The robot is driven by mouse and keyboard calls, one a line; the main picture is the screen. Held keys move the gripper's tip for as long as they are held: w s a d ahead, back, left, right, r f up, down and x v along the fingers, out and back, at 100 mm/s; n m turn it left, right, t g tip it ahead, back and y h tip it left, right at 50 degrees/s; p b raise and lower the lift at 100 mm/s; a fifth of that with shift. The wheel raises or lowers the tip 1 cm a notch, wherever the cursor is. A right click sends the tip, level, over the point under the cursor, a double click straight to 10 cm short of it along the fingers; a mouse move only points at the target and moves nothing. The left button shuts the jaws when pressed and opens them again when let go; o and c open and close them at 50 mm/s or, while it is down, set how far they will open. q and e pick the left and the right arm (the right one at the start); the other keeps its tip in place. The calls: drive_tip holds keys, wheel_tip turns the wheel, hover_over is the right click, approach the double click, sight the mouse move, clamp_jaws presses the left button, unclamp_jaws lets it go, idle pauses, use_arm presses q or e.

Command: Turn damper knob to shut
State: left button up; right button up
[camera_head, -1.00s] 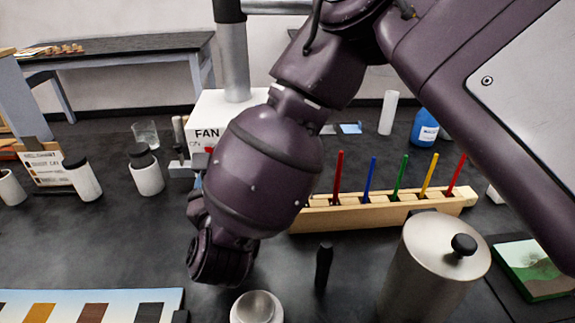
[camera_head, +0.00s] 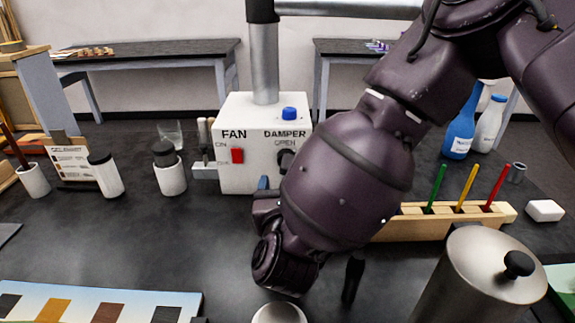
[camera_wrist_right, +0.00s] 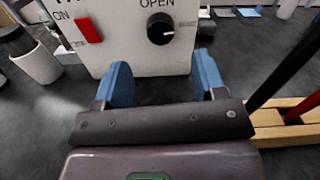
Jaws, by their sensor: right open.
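The black damper knob (camera_head: 286,159) is on the front of a white control box (camera_head: 240,110), under the words DAMPER and OPEN. My arm partly covers it in the head view. In the right wrist view the round knob (camera_wrist_right: 160,30) shows whole, with a pale line on its face; a small label to its right is too blurred to read. My right gripper (camera_wrist_right: 163,78) is open and empty, its two blue fingers pointing at the box, apart from the knob and lower than it. In the head view only a bit of blue finger shows. My left gripper is not in view.
A red fan switch (camera_head: 237,156) is left of the knob, and a blue button (camera_head: 289,113) is on top of the box. A wooden rack (camera_head: 420,222) with coloured rods stands right of my arm. A metal canister (camera_head: 480,275) is at the front right.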

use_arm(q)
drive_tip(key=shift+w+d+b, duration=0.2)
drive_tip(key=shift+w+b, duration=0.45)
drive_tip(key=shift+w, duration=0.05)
use_arm(e)
drive_tip(key=w, duration=0.7)
